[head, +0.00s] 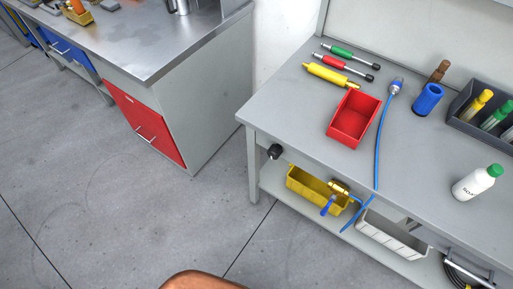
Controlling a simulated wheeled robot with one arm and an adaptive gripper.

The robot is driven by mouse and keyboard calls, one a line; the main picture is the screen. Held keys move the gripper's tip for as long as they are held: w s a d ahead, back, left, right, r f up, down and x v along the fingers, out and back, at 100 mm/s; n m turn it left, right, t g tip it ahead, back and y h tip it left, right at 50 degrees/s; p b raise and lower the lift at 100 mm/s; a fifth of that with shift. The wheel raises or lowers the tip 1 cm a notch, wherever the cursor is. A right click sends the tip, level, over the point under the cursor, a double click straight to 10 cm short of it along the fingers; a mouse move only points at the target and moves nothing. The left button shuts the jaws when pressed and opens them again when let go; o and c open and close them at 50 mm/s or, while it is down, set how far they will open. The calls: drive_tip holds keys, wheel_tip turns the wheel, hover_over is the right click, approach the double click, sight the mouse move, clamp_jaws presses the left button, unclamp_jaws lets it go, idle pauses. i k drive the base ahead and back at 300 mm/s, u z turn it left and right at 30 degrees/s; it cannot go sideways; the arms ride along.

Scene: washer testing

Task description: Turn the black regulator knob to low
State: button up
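The black regulator knob (274,151) sticks out from the front edge of the grey workbench (290,120), near its left corner. It is small in the head view, and I cannot make out its markings or its setting. Nothing touches it. My gripper is not in view.
The bench holds a red bin (354,118), screwdriver-like tools, a blue hose (378,150) hanging over the front and a white bottle (473,184). A yellow bin (312,190) sits on the lower shelf. A steel-topped cabinet (190,110) stands left. The floor between is clear.

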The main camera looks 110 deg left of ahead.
sight(275, 151)
drive_tip(key=u, duration=4.05)
drive_tip(key=k, duration=1.25)
drive_tip(key=u, duration=1.1)
drive_tip(key=i, duration=1.15)
drive_tip(key=z, duration=0.25)
